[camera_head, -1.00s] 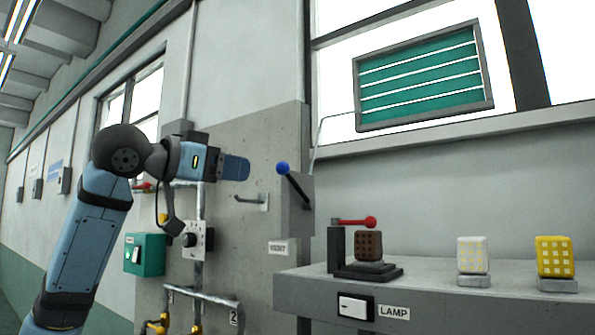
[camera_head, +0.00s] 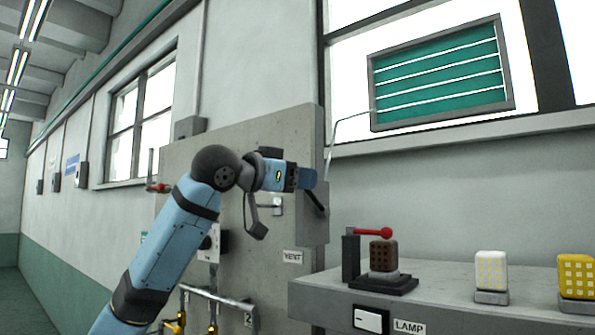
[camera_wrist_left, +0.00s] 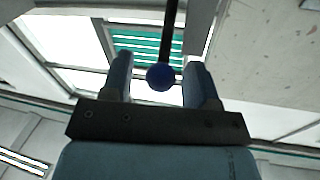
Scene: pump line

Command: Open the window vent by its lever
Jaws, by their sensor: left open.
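The window vent (camera_head: 437,75) is a grey frame with green slats and thin bright gaps, high in the window; it also shows in the wrist view (camera_wrist_left: 147,46). A thin rod links it down towards the lever's grey box (camera_head: 313,228). The black lever (camera_head: 317,201) slants up and left from that box, beside the VENT label (camera_head: 292,257). My left gripper (camera_head: 308,179) is at the lever's upper end and hides its knob in the head view. In the wrist view, the blue knob (camera_wrist_left: 160,77) is between the open fingers of my left gripper (camera_wrist_left: 161,75).
A grey bench (camera_head: 440,285) below right holds a red-handled fixture (camera_head: 372,232), a brown block (camera_head: 383,255), a white block (camera_head: 491,270) and a yellow block (camera_head: 576,276). Pipes (camera_head: 215,298) run along the wall below my left arm.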

